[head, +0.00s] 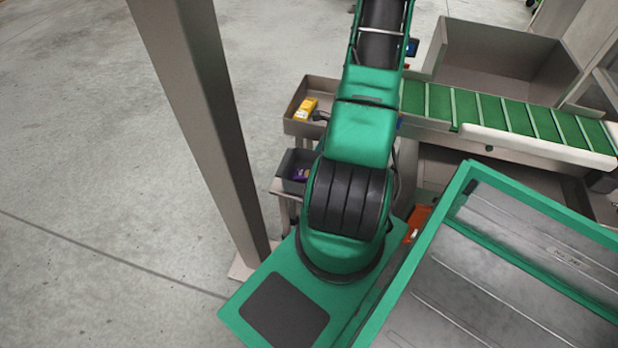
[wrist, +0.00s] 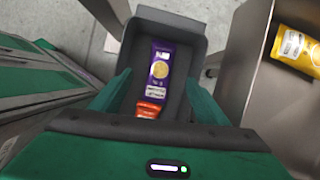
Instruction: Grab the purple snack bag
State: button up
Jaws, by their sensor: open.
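The purple snack bag (wrist: 161,75) lies in a small dark bin (wrist: 189,34) in the wrist view. It has a yellow round print and a white label. An orange-red packet (wrist: 151,102) lies at its near end, and I cannot tell whether it covers part of the bag. In the head view a bit of the purple bag (head: 301,174) shows in the dark bin (head: 290,165), partly hidden by my arm. My gripper (wrist: 158,92) is open and empty, its two green fingers either side of the bag in the picture. The gripper is hidden in the head view.
A grey tray (head: 292,124) with a yellow packet (head: 306,109) stands just beyond the dark bin. A green slatted conveyor (head: 480,108) runs off to the right. A tall post (head: 205,120) stands left of the bins. Open concrete floor (head: 80,150) lies further left.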

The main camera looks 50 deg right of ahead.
jog(key=shift+f+m, duration=0.3)
jog(key=shift+f, duration=0.45)
jog(key=shift+x, duration=5.05)
jog(key=shift+w, duration=0.2)
jog(key=c, duration=1.1)
jog(key=shift+r, duration=0.1)
jog(key=shift+c, duration=0.2)
